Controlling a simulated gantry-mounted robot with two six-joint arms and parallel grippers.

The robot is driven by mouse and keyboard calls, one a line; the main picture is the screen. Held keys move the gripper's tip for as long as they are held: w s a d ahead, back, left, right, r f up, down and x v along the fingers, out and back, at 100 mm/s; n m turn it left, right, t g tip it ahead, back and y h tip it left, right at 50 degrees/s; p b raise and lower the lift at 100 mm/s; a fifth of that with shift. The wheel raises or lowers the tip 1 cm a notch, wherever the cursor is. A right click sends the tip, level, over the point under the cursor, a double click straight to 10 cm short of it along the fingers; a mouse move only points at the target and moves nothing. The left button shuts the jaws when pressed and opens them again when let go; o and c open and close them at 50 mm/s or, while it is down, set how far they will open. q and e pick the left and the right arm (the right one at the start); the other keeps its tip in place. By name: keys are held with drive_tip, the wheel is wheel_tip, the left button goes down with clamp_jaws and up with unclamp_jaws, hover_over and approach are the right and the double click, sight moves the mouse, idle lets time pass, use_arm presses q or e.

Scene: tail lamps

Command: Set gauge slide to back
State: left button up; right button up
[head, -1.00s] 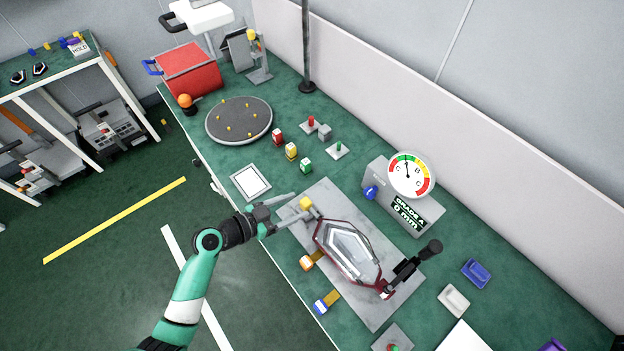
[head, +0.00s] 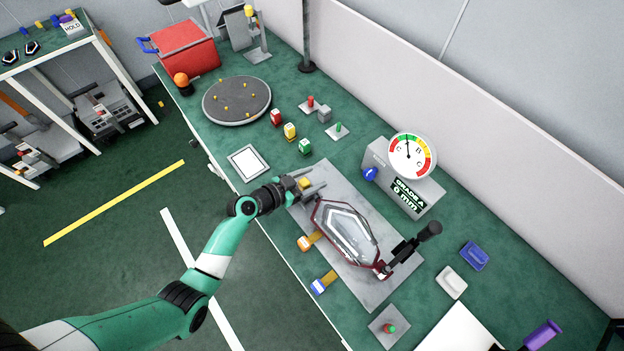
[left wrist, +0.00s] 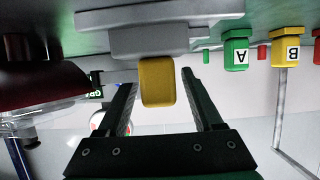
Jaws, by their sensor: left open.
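A grey fixture plate (head: 378,292) on the green bench holds a red-rimmed tail lamp (head: 345,232). A yellow knob (head: 304,184) on a grey block sits at the plate's far left end; I cannot tell for certain that it is the gauge slide. My left gripper (head: 309,189) is at this knob, open. In the left wrist view the knob (left wrist: 157,82) hangs between the two spread fingers (left wrist: 158,100), with a gap visible on each side. My right gripper is not in view.
The gauge box with its round dial (head: 412,156) stands behind the plate and reads "GRADE A 0 mm". An orange-ended handle (head: 306,242) and a blue-ended handle (head: 319,286) stick out at the plate's front edge. A black clamp lever (head: 428,232) rises at the right.

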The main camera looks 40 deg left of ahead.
use_arm(q)
drive_tip(key=shift+w, duration=0.1)
clamp_jaws()
idle(0.3)
idle(1.1)
